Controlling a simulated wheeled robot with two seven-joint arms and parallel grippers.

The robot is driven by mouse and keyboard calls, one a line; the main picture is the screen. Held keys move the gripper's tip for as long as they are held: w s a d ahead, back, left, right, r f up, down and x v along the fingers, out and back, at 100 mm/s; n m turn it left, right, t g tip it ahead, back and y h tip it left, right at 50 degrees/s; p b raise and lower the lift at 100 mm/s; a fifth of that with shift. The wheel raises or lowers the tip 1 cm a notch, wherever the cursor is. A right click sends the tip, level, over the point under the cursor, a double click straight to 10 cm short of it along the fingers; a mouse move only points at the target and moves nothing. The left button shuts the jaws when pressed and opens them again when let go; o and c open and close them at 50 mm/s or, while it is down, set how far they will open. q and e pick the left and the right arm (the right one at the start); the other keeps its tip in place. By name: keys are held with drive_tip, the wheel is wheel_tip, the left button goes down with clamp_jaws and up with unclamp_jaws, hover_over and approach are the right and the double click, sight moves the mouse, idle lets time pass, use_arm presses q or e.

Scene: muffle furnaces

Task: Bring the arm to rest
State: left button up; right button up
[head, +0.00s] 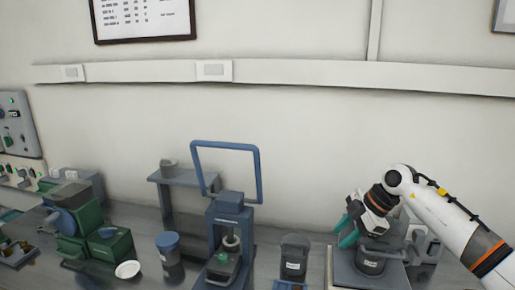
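My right arm comes in from the right edge. Its gripper (346,232) has teal fingers that point down and left, above and beside a dark labelled canister (370,262) on a grey stand at the right of the bench. The fingers are small and partly overlap, so I cannot tell whether they are apart or closed. No object shows clearly between them. My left gripper is not in view.
A blue-framed press (230,230) stands mid-bench, with dark lidded jars (293,258) and (170,256) on either side. A green machine (95,235), a white dish (127,269) and a small grey shelf (187,177) are left.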

drive_tip(key=s+a+f+n+y, duration=0.25)
drive_tip(key=a+y, duration=0.25)
drive_tip(key=a, duration=0.7)
drive_tip(key=s+a+r+m+t+y, duration=0.35)
drive_tip(key=a+r+t+y, duration=0.3)
drive_tip(key=t, duration=0.25)
drive_tip(key=s+d+f+m+t+h, duration=0.2)
drive_tip(key=s+d+f+m+h, duration=0.2)
drive_tip(key=d+f+m+h, duration=0.45)
drive_tip(key=s+d+f+m+t+h, duration=0.1)
drive_tip(key=s+d+f+m+h, duration=0.4)
drive_tip(key=d+f+m+h, duration=0.3)
drive_tip(key=s+d+f+g, duration=0.1)
drive_tip(key=s+f+g, duration=0.45)
drive_tip(key=s, duration=0.65)
drive_tip(key=s+f+g, duration=0.5)
drive_tip(key=s+f, duration=0.1)
drive_tip(key=s, duration=0.5)
wheel_tip(320, 180, down, 27)
drive_tip(key=s+g, duration=0.1)
drive_tip(key=g, duration=0.1)
drive_tip(key=s+d+f+b, duration=0.1)
drive_tip(key=s+d+f, duration=0.2)
drive_tip(key=s+f, duration=1.2)
drive_tip(key=shift+s+f+g+h, duration=0.35)
drive_tip(key=shift+s+h, duration=0.05)
drive_tip(key=shift+s, duration=0.4)
